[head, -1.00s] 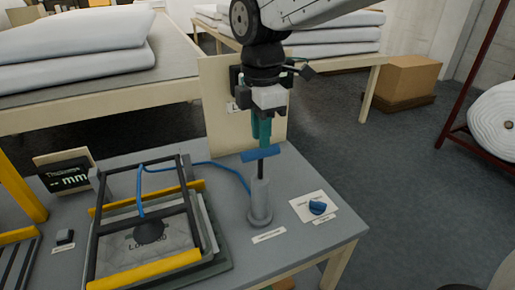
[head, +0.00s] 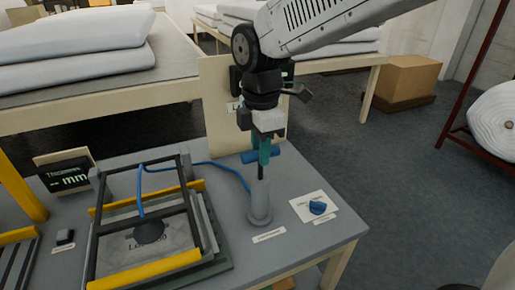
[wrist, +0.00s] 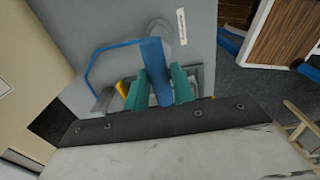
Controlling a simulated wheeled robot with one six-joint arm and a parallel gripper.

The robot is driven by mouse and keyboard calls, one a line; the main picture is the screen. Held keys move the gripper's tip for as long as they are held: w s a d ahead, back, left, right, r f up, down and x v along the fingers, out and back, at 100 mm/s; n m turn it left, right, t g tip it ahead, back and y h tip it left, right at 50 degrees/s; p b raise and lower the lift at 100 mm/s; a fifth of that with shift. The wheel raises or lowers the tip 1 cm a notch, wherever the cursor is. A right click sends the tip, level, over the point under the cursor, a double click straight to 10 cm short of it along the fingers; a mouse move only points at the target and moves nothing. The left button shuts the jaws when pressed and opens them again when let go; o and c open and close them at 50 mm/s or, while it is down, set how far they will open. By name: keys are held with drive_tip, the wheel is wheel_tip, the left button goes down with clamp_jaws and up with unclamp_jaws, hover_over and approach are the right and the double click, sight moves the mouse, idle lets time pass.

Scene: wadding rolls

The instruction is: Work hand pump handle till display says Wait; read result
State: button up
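The hand pump (head: 260,207) stands upright near the table's front right, a grey cylinder with a dark rod and a blue crossbar handle (head: 277,154). My gripper (head: 264,160) points down with its teal fingers at the handle's middle, hiding part of it. In the wrist view the handle (wrist: 158,72) lies between the two fingers (wrist: 160,90), nearly filling the space. Whether they press on it I cannot tell. The handle stands above the cylinder with a short length of rod showing. The black display (head: 66,176) at the left reads "Thickness" and "– mm", not Wait.
A blue hose (head: 215,166) runs from the pump to a black frame (head: 186,180) with yellow bars over a grey sample. A blue knob (head: 318,207) sits on a white card at the right. A beige board (head: 216,110) stands close behind my gripper.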

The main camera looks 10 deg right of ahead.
drive_tip(key=shift+f, duration=1.8)
drive_tip(key=shift+f, duration=1)
drive_tip(key=shift+r, duration=5)
wheel_tip(320, 180, up, 6)
hover_over(260, 179)
drive_tip(key=shift+w+d, duration=0.1)
drive_tip(key=shift+w, duration=0.1)
